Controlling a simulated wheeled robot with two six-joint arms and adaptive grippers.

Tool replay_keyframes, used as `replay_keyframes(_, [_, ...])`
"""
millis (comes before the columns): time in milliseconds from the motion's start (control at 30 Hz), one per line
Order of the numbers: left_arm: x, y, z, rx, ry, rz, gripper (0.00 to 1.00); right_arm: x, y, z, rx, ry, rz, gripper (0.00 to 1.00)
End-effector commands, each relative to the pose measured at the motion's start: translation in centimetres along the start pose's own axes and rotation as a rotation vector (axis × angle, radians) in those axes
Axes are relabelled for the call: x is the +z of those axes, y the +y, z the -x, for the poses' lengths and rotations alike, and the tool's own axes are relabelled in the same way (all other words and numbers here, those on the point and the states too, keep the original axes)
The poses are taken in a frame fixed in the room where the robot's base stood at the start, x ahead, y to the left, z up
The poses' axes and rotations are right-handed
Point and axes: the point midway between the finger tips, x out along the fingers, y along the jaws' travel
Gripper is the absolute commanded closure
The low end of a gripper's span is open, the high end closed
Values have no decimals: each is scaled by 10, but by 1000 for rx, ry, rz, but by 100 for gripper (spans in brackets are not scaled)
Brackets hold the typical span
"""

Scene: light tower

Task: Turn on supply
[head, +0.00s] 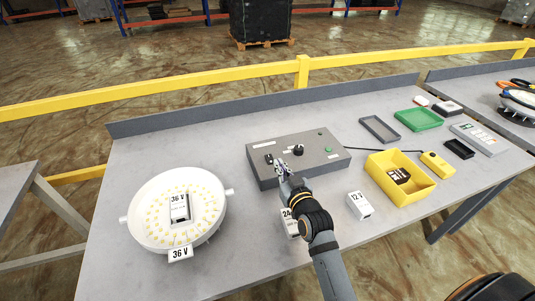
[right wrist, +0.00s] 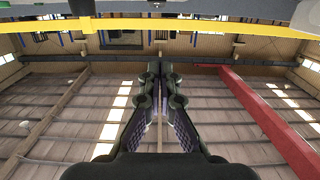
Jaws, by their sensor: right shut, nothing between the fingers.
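The supply is a dark grey box (head: 315,166) on the workbench. Its top carries a black switch (head: 268,159) at the left, a black knob (head: 298,150) near the middle and a green button (head: 329,150) at the right. My right gripper (head: 281,164) is shut and empty at the box's front left part, close to the switch and the knob. I cannot tell whether it touches the box. In the right wrist view its fingers (right wrist: 159,75) show against the roof, with no part of the supply clearly visible. My left gripper is not in view.
A white round lamp (head: 150,205) labelled 36 V stands at the left. A white 12 V block (head: 360,205) and a partly hidden block (head: 289,222) lie in front. A yellow bin (head: 422,190), a green tray (head: 418,120) and a yellow device (head: 437,164) are at the right.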

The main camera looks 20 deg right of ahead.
Motion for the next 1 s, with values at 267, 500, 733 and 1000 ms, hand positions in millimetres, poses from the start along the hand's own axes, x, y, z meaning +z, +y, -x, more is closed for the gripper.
replay_keyframes(267, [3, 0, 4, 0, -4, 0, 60, -2, 0, -17, 0, 2, 1, 100])
replay_keyframes(500, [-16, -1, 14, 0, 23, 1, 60, -3, 0, -68, 0, 1, 2, 100])
replay_keyframes(733, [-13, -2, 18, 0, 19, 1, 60, 13, 0, -104, 0, -5, 1, 100])
replay_keyframes(1000, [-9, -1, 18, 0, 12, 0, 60, 37, 0, -110, 0, 0, 0, 100])
